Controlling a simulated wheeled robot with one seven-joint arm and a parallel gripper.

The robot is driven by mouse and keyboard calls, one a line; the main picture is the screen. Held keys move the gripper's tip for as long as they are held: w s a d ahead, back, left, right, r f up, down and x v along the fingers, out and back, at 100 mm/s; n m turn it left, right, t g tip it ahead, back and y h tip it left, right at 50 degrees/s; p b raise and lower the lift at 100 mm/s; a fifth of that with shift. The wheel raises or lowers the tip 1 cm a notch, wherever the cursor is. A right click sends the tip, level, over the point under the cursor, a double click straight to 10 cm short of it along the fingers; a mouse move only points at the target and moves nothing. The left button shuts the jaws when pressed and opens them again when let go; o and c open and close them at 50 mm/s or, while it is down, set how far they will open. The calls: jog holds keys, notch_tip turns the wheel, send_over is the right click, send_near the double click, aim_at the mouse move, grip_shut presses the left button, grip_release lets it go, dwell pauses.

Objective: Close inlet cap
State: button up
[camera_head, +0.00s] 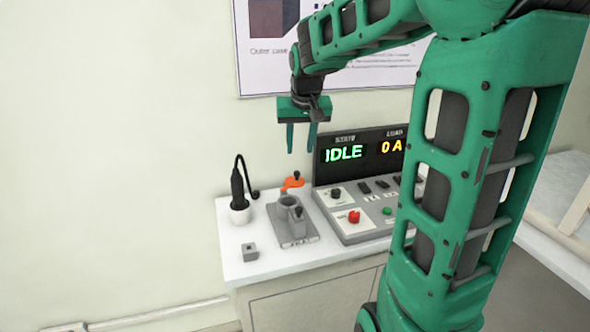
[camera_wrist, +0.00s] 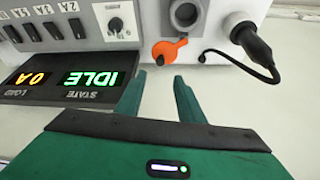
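The inlet (camera_head: 285,203) is a grey round socket on a grey base plate on the white counter. In the wrist view the inlet (camera_wrist: 187,14) shows its open dark mouth. The orange cap (camera_head: 291,183) with a small dark knob is off the mouth, at the inlet's wall side; it also shows in the wrist view (camera_wrist: 172,48). My gripper (camera_head: 301,141) is above and behind the cap, apart from it, with its green fingers spread and nothing between them. In the wrist view my gripper (camera_wrist: 160,82) has its fingertips just below the cap.
A black plug (camera_head: 237,187) with a looped cable stands in a white holder (camera_head: 240,216) left of the inlet. A small grey block (camera_head: 250,252) lies at the front left. A control panel (camera_head: 356,219) with an IDLE display (camera_head: 345,153) stands at the right. The wall is close behind.

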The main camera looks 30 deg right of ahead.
aim_at(297, 172)
jog(key=x, duration=1)
jog(key=shift+f, duration=0.3)
grip_shut()
